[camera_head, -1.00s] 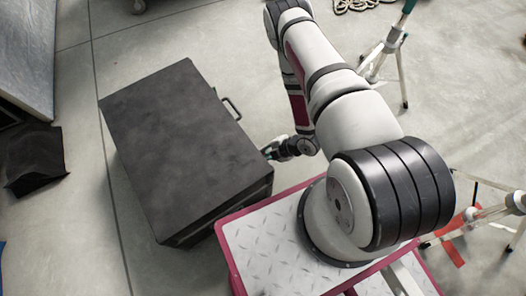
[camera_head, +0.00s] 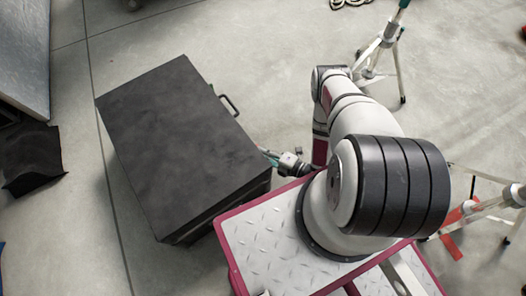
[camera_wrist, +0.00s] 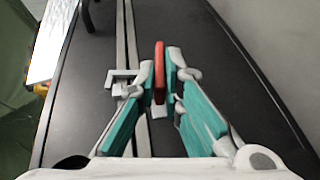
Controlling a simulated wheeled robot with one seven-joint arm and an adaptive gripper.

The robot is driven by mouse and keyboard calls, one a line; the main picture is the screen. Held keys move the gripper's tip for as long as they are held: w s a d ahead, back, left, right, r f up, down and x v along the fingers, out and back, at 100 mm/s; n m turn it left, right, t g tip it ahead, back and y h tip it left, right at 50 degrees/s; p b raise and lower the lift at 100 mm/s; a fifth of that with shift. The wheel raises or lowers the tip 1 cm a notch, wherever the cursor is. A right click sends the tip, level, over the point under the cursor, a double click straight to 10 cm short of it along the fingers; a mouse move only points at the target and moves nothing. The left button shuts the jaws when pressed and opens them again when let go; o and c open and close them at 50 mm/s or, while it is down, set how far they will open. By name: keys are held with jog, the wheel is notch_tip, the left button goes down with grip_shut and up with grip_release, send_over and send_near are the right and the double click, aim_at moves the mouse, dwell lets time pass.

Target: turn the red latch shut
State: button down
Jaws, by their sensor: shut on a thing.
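The red latch (camera_wrist: 159,72) shows in the wrist view as a narrow upright red piece between the fingertips. My gripper (camera_wrist: 160,85) has its teal-padded fingers closed on the latch from both sides. In the head view my gripper (camera_head: 270,156) is at the right side of the black case (camera_head: 170,140), near its front corner. The latch itself is hidden in the head view. In the wrist view the case's dark side (camera_wrist: 210,60) fills most of the background, with a long seam running beside the latch.
A grey metal bracket (camera_wrist: 122,78) sits on the seam left of the latch. A handle (camera_head: 230,105) sticks out from the case's right side. A tripod stand (camera_head: 383,60) stands at the back right. Open floor lies between the case and the stand.

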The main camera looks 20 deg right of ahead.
jog(key=shift+f+t, duration=0.1)
jog(key=shift+t, duration=0.2)
dwell(0.4)
jog(key=c, duration=1.7)
grip_release()
jog(key=shift+s, duration=0.1)
jog(key=shift+v, duration=3.65)
